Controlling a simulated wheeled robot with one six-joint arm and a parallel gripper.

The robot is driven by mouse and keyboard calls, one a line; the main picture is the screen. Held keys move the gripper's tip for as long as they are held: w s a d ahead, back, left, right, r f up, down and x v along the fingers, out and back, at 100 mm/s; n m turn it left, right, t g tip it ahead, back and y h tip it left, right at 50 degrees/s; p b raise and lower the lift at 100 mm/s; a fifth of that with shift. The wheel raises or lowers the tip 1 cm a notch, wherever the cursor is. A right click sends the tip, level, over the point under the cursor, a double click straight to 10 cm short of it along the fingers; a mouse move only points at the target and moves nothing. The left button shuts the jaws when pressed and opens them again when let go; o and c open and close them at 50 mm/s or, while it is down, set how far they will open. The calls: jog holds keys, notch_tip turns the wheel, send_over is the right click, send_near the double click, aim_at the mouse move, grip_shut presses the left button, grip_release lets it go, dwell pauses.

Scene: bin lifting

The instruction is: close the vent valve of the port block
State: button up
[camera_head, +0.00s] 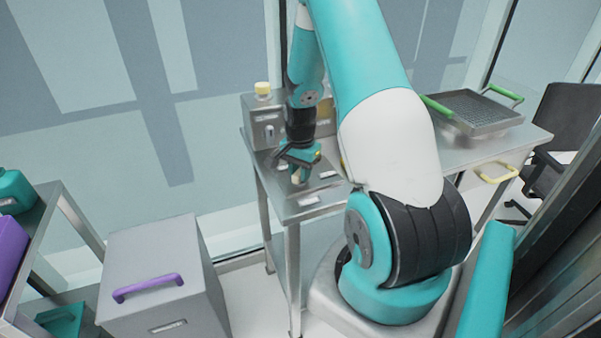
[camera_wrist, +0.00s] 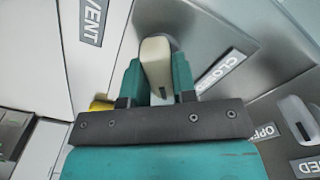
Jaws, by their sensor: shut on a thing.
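My gripper (camera_head: 300,158) is low over the steel table, in front of the grey port block (camera_head: 262,132). In the wrist view, the teal fingers of my gripper (camera_wrist: 157,76) are shut on a cream valve handle (camera_wrist: 156,58), one on each side. A VENT label (camera_wrist: 92,22) is at the upper left of this handle. A CLOSED label (camera_wrist: 220,70) lies to its right. I cannot tell exactly where the handle points relative to its labels. In the head view the handle is a small pale piece under the fingers.
A second pale handle (camera_wrist: 298,120) is at the right of the wrist view, with an OPEN label (camera_wrist: 268,131) beside it. A mesh tray with green handles (camera_head: 474,112) is on the table's right. A grey bin (camera_head: 160,245) stands left.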

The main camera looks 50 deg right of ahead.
aim_at(299, 171)
jog(key=n, duration=0.5)
jog(key=shift+w+n+b, duration=0.1)
jog(key=shift+n+b, duration=0.2)
jog(key=n, duration=0.4)
jog(key=shift+a+n, duration=0.1)
jog(key=shift+n, duration=0.3)
jog(key=shift+w+n, duration=0.1)
jog(key=shift+n, duration=0.2)
jog(key=o, duration=0.9)
notch_tip(299, 171, up, 18)
jog(key=shift+f+b, duration=0.25)
jog(key=shift+b, duration=1)
